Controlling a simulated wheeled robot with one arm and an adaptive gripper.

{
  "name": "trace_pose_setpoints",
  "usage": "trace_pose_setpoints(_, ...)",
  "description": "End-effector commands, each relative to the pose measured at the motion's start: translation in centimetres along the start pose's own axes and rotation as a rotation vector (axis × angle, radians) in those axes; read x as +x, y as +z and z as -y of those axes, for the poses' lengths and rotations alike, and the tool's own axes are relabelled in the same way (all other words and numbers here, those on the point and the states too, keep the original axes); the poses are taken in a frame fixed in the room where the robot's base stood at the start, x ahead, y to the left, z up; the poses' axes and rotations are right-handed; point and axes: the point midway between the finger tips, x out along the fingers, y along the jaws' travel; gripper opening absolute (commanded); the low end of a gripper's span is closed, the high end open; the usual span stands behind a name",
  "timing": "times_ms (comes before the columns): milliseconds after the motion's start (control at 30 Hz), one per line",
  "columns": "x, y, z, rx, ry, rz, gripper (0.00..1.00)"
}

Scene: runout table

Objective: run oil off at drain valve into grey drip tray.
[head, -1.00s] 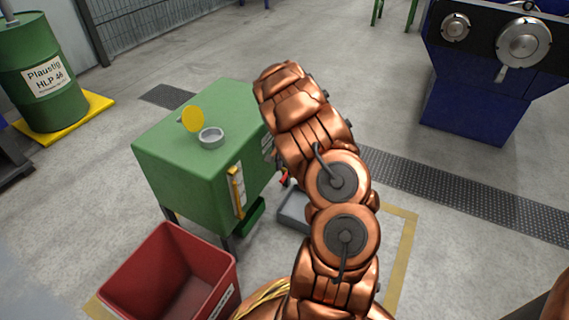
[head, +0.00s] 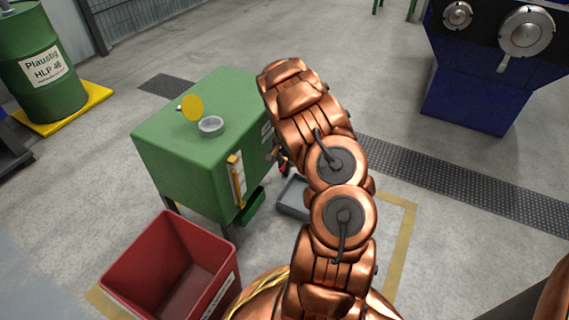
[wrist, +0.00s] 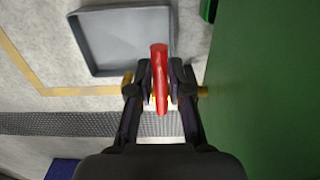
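The drain valve has a red lever handle (wrist: 160,85) with brass parts (wrist: 127,84) showing at both sides in the wrist view. It sits beside the green tank (head: 185,150), whose side also shows in the wrist view (wrist: 265,90). My gripper (wrist: 160,82) has its two dark fingers closed around the red lever, one on each side. In the head view my arm mostly hides the gripper and valve. The grey drip tray (wrist: 123,40) lies on the floor beyond the fingers, up and left in the wrist view; it looks empty. The head view shows it partly (head: 292,197). No oil stream is visible.
A red bin (head: 140,250) stands in front of the tank. A green drum (head: 45,80) stands on a yellow pallet (head: 85,103) at the left. A blue machine (head: 475,100) is at the right. A dark floor grating (head: 460,185) crosses behind the tray.

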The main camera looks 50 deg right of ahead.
Motion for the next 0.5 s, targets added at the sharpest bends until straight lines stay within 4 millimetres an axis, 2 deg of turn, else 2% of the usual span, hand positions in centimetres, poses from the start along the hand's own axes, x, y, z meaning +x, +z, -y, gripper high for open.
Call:
trace_pose_setpoints(33,-0.01,0.00,0.00,0.000,0.000,0.000,0.10)
trace_pose_setpoints(133,-0.01,-0.01,0.01,0.000,0.000,0.000,0.00)
trace_pose_setpoints(500,-0.14,0.00,-0.05,-0.010,0.000,0.000,0.00)
